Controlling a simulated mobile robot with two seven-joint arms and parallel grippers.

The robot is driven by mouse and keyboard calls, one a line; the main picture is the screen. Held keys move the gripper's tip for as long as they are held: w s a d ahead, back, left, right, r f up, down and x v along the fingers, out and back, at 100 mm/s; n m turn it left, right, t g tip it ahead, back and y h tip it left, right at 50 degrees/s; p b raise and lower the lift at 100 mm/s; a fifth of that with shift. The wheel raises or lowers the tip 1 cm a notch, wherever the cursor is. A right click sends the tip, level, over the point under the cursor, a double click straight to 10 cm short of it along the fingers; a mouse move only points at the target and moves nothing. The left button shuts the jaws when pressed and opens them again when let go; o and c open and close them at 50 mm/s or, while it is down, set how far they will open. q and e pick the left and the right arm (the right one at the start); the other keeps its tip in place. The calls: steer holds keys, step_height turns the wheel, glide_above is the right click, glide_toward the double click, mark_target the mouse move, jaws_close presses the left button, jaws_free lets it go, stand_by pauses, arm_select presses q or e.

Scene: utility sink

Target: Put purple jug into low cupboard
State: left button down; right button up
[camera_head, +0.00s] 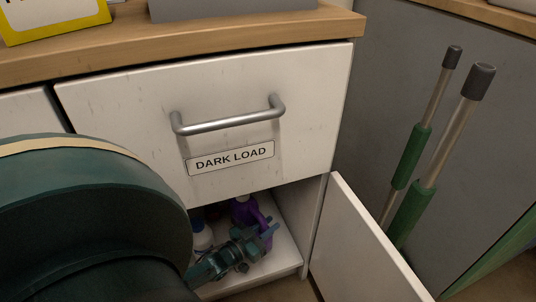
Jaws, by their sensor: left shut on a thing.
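The purple jug (243,211) is inside the low cupboard (290,258), under the drawer front. My left gripper (266,234) reaches into the cupboard opening and is shut on the jug from the front. The gripper hides the jug's lower part, so I cannot tell whether the jug touches the cupboard floor. The cupboard door (358,250) stands open to the right. My right gripper is not in view.
A white bottle (202,236) stands in the cupboard left of the jug. The drawer labelled DARK LOAD (231,158) is shut above the opening, below the wooden counter (240,38). Green-gripped poles (409,160) lean at the right. My large dark arm link covers the lower left.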

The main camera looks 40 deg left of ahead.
arm_select(q)
steer(key=shift+w+r, duration=0.15)
steer(key=c, duration=1.3)
jaws_free()
steer(key=shift+f, duration=0.2)
steer(key=shift+r, duration=0.1)
steer(key=s+p, duration=0.1)
steer(key=s, duration=0.2)
steer(key=shift+a, duration=0.15)
steer(key=s+p, duration=0.2)
steer(key=s, duration=0.7)
steer(key=shift+s+a, duration=0.15)
steer(key=shift+a, duration=0.25)
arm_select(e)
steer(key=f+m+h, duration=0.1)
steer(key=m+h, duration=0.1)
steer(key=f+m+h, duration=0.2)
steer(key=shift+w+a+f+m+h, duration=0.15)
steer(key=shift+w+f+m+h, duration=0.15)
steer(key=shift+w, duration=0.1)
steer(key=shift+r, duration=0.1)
